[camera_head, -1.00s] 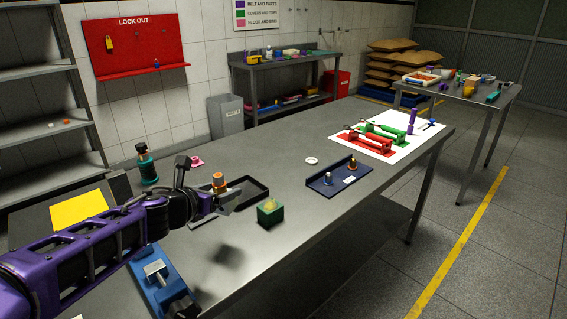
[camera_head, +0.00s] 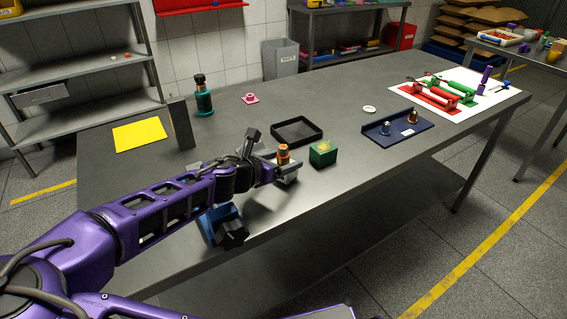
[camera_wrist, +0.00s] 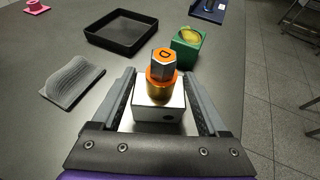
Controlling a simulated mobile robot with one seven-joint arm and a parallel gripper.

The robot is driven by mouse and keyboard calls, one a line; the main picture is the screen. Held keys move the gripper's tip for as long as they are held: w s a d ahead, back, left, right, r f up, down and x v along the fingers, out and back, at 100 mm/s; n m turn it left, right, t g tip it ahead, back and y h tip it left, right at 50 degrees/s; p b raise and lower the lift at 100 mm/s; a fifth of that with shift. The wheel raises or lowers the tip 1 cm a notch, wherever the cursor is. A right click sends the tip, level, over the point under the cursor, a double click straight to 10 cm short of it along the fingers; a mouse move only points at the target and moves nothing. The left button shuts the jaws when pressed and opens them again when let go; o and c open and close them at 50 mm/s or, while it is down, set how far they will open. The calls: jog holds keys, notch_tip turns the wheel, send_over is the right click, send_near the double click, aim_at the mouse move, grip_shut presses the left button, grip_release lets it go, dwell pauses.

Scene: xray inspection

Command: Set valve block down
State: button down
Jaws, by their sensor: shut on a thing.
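The valve block is a silver block (camera_wrist: 158,112) topped by a brass and orange fitting with a hex cap marked "D" (camera_wrist: 163,68). In the head view its orange top (camera_head: 283,153) shows at the end of my purple arm. My gripper (camera_wrist: 160,110) is shut on the silver block, with one finger along each side, and the block looks upright. A dark shadow lies on the table below it, and the block appears held a little above the top. Its underside is hidden.
A green block (camera_head: 323,154) stands close to the right of the valve block, and an empty black tray (camera_head: 298,142) lies behind. A blue fixture (camera_head: 213,228) sits near the front edge. A navy tray (camera_head: 430,133) with two fittings is farther right. Bare table (camera_head: 350,105) lies between.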

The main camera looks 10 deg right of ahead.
jog(key=shift+f, duration=0.15)
grip_release()
jog(key=shift+f, duration=0.1)
jog(key=shift+a+r, duration=0.1)
jog(key=shift+r, duration=0.1)
jog(key=p+v, duration=0.2)
jog(key=v, duration=1)
jog(key=shift+p, duration=0.3)
